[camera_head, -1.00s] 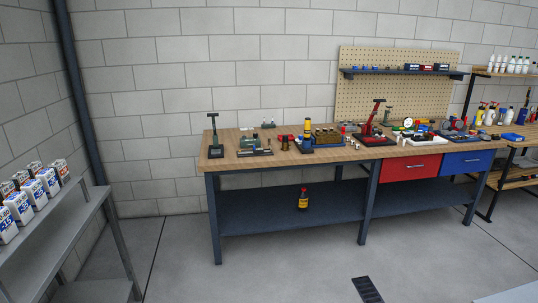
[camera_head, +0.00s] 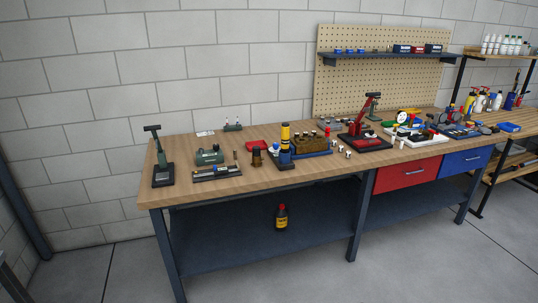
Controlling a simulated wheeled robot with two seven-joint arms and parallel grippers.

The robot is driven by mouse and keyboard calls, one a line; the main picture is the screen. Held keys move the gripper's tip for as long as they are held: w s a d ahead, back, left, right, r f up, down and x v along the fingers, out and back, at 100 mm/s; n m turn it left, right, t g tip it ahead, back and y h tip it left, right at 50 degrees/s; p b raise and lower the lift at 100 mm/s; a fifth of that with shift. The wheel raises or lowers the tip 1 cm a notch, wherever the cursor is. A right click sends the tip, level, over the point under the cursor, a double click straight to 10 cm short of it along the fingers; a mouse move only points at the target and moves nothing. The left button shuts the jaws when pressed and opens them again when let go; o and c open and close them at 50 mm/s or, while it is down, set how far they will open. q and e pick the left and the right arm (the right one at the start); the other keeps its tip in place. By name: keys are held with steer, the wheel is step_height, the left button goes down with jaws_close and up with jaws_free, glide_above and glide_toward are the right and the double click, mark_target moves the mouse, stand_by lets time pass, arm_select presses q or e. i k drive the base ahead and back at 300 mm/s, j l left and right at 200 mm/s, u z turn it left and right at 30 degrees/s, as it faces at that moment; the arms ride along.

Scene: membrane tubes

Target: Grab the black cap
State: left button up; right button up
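No separate black cap can be made out for certain at this distance. On the wooden workbench (camera_head: 215,184) several small parts stand near the middle. A yellow and dark upright cylinder (camera_head: 285,135) stands on a dark base there. A small brown cylindrical piece (camera_head: 257,158) is just left of it. A brown block with several rounded pieces (camera_head: 308,143) is just right of it. Neither of my grippers is in view.
A dark green press (camera_head: 160,165) stands at the bench's left end, and a red press (camera_head: 358,132) stands right of the middle. A dark bottle (camera_head: 281,217) stands on the lower shelf (camera_head: 230,235). The floor (camera_head: 400,265) in front is clear.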

mark_target(257, 150)
steer(key=i+l+u, duration=0.15)
steer(key=i+l, duration=0.5)
steer(key=i+l+u, duration=0.15)
steer(key=i+l, duration=0.4)
steer(key=l, duration=0.15)
